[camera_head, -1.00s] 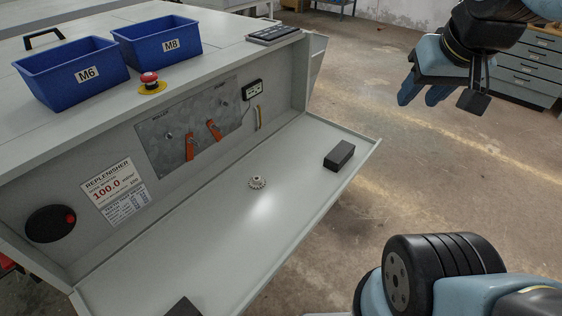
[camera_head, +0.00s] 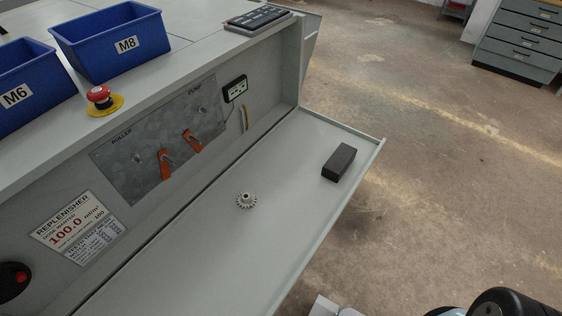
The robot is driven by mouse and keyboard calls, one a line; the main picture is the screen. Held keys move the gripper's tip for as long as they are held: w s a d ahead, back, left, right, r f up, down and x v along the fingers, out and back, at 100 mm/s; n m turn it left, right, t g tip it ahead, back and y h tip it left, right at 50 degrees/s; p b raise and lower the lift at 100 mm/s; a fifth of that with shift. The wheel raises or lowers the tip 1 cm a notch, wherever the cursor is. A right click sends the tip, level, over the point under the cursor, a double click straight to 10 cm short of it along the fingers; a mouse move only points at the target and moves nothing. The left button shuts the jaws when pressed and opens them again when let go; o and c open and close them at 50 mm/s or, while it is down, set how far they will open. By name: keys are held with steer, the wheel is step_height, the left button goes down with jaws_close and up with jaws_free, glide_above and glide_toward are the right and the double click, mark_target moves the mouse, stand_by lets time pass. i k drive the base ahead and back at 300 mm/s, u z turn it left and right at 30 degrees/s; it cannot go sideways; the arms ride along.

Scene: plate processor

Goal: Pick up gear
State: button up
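The gear (camera_head: 246,201) is a small light-metal toothed wheel with a raised hub. It lies flat on the fold-down grey shelf (camera_head: 215,255) of the machine, near the shelf's middle. Nothing touches it. My gripper is out of view now.
A black block (camera_head: 338,162) lies on the shelf, right of the gear. Behind are orange levers (camera_head: 165,164) on a metal panel and a red emergency button (camera_head: 100,97). Blue bins M6 (camera_head: 28,78) and M8 (camera_head: 112,48) stand on top. Open floor lies right.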

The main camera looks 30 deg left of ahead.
mark_target(247, 199)
steer(key=u, duration=0.05)
steer(key=k, duration=1.7)
steer(key=u, duration=0.55)
steer(key=i, duration=1.45)
steer(key=z, duration=0.05)
